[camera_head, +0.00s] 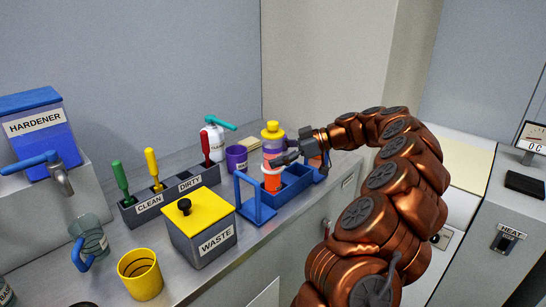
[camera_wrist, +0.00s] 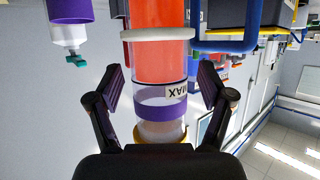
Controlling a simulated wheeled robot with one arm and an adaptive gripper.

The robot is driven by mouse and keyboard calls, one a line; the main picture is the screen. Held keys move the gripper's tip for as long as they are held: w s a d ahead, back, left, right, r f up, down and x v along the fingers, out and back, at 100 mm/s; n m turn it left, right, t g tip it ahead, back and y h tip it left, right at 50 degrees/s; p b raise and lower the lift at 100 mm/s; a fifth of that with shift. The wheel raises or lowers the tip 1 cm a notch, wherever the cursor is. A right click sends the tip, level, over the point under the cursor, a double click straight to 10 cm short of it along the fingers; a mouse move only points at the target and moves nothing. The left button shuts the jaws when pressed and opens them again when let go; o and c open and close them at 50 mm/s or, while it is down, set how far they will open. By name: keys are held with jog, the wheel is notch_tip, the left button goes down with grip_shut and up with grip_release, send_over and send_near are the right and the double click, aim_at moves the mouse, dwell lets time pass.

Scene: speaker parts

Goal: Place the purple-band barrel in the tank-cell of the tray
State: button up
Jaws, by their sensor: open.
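The purple-band barrel (camera_head: 272,146) stands upright at the blue tray (camera_head: 296,187), with a yellow top, a clear part with a purple band and a white ring. Orange-red shows below the ring, at the tray's left part; whether its bottom rests in a cell is hidden. In the wrist view, which is upside down, the barrel (camera_wrist: 160,97) with its MAX label lies between the fingers. My gripper (camera_head: 284,160) is open around the barrel, with gaps at both sides in the wrist view (camera_wrist: 160,95).
A blue stand (camera_head: 252,203) is left of the tray. A purple cup (camera_head: 236,158) and a white bottle with a teal top (camera_head: 213,138) stand behind. The yellow-lidded WASTE box (camera_head: 200,240), tool holder (camera_head: 172,197) and yellow cup (camera_head: 140,276) are farther left.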

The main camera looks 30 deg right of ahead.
jog(key=v, duration=1)
jog(key=shift+s+d+r, duration=0.15)
jog(key=shift+s+d, duration=0.1)
jog(key=shift+d, duration=0.05)
